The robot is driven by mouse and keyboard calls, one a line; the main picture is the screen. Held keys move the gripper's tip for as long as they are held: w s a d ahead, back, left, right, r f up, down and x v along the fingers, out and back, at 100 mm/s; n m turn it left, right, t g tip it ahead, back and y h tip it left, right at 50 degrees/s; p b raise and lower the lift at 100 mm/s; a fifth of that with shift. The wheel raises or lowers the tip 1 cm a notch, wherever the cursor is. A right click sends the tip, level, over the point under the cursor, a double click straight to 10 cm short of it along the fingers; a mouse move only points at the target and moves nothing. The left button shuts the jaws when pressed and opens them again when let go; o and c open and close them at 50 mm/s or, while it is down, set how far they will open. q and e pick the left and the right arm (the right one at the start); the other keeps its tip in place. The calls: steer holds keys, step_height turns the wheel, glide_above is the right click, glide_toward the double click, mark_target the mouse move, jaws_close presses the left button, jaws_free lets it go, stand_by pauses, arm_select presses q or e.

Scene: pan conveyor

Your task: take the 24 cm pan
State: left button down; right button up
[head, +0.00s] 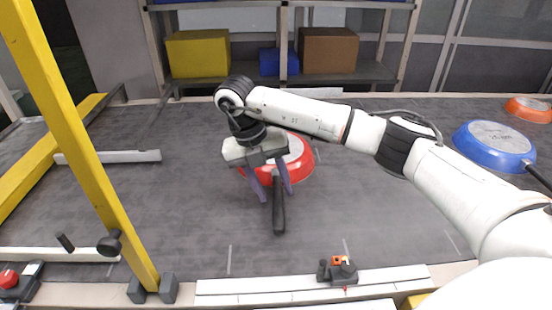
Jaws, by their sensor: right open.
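A red pan (303,162) lies upside down on the dark belt, its grey base partly hidden behind my right gripper. Its black handle (279,215) points toward me. My right gripper (276,195) is open above the pan's near side, one finger on each side of the handle in the picture. I cannot tell if the fingers touch the handle or how high they are. A blue pan (494,146) lies upside down at the right, with small print on its grey base that I cannot read surely. An orange pan (529,110) is at the far right edge. My left gripper is out of view.
A yellow post (82,150) rises at the left. White rails (108,157) lie on the left of the belt (190,205). A small black and orange device (338,269) sits on the front edge. A shelf with yellow (198,53) and brown (328,50) boxes stands behind.

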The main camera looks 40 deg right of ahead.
steer(key=shift+x, duration=1.3)
jaws_close()
steer(key=shift+w+r, duration=0.15)
steer(key=shift+r, duration=0.05)
